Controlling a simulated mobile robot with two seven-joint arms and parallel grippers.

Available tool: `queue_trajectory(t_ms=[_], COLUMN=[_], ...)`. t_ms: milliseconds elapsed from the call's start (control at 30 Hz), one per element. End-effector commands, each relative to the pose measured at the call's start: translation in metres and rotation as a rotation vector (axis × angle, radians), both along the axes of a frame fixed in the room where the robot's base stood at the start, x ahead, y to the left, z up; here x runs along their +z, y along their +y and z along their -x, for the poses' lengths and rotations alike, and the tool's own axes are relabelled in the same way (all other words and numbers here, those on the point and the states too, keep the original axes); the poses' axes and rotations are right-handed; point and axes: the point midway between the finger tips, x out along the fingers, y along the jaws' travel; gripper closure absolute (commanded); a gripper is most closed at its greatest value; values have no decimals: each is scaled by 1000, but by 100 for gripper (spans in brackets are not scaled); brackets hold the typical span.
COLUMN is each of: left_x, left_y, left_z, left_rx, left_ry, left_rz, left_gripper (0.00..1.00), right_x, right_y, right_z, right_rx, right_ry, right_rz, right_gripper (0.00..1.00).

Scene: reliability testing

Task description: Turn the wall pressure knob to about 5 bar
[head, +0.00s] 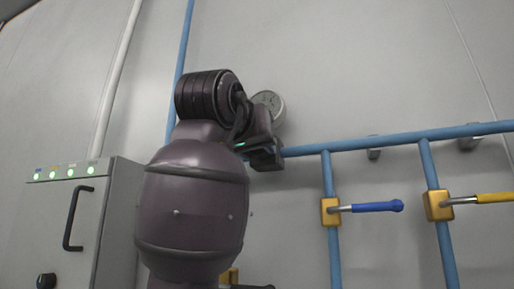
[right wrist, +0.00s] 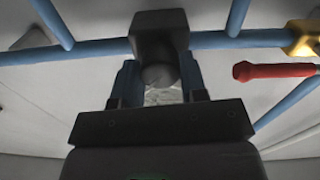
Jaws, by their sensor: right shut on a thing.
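The pressure knob (right wrist: 160,75) is a dark rounded piece below a dark block (right wrist: 160,35) on the blue pipe in the right wrist view. My right gripper (right wrist: 158,82) is shut on it, with one finger at each side. In the head view my arm hides the knob. The round pressure gauge (head: 271,102) shows on the wall just behind and above my wrist, partly covered; its reading is too small to tell. My left gripper is in neither view.
A blue pipe (head: 400,138) runs right from the gripper. Below it are valves with a blue handle (head: 375,206) and a yellow handle (head: 496,198). A red handle (right wrist: 275,71) is right of the gripper in the wrist view. A grey cabinet (head: 75,225) stands left.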

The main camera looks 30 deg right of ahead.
Motion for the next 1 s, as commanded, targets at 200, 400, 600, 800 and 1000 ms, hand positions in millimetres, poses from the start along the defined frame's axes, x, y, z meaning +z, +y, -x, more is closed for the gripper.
queue_trajectory(t_ms=[200,400,600,800,1000], left_x=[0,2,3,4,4], left_y=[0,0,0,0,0], left_z=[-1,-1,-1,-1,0], left_rx=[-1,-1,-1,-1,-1], left_ry=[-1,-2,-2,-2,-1], left_rz=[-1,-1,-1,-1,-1], left_gripper=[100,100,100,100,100], right_x=[0,0,0,0,0], right_y=[1,1,0,1,0], right_z=[0,0,0,0,0], right_rx=[2,1,0,0,-1], right_ry=[-151,-284,-395,-472,-513], right_rz=[-139,-257,-355,-423,-458], right_gripper=[84,84,84,84,84])
